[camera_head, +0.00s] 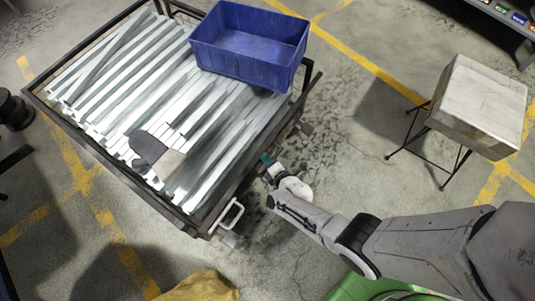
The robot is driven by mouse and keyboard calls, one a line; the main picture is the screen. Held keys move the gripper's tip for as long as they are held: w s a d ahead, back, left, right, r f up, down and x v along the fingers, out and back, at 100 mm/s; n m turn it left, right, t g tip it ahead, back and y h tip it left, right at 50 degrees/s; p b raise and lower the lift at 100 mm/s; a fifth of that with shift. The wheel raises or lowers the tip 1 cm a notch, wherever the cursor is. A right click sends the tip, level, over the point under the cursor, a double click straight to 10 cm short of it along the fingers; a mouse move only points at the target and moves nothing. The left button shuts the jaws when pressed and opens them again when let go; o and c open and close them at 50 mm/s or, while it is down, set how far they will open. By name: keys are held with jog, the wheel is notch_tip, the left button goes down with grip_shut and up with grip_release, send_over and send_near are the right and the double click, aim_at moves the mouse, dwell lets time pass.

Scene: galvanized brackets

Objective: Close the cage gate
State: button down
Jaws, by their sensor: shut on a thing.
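The dark metal cage (95,152) is full of galvanized brackets (125,70) and is seen from above at the upper left. Its gate (246,187) appears as a dark bar along the side nearest my arm, and its exact angle is hard to tell. A white handle (231,216) stands out at the near corner. My gripper (267,160), with teal fingertips, is at the middle of this side. It is shut on the gate's edge, though the fingers are small and the contact is partly hidden by the gripper itself.
A blue bin (250,45) and a pair of gloves (160,155) rest on the brackets. A pale block on a thin-legged stand (480,105) is at the right. A yellow cloth-like object (200,287) lies at the bottom. Floor between cage and stand is clear.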

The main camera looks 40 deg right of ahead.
jog(key=shift+w+a+r, duration=0.2)
jog(key=shift+w+r, duration=0.3)
jog(key=shift+w, duration=0.35)
jog(key=shift+w+a+r+g+p, duration=0.1)
jog(key=shift+w+a+g+p, duration=0.3)
jog(key=shift+w+p, duration=0.15)
dwell(2.3)
dwell(0.4)
jog(key=c, duration=1.1)
grip_release()
jog(key=shift+s+a+r+p, duration=0.5)
jog(key=shift+s+r+p, duration=0.65)
jog(key=shift+r+p, duration=0.85)
jog(key=shift+s+a+r+p, duration=0.45)
jog(key=shift+s+r+p, duration=0.75)
jog(key=shift+p, duration=1.45)
jog(key=shift+s+a+r+p, duration=0.5)
jog(key=shift+s+r+p, duration=0.55)
jog(key=shift+r+p, duration=1)
jog(key=shift+f+p, duration=0.25)
jog(key=shift+p, duration=0.15)
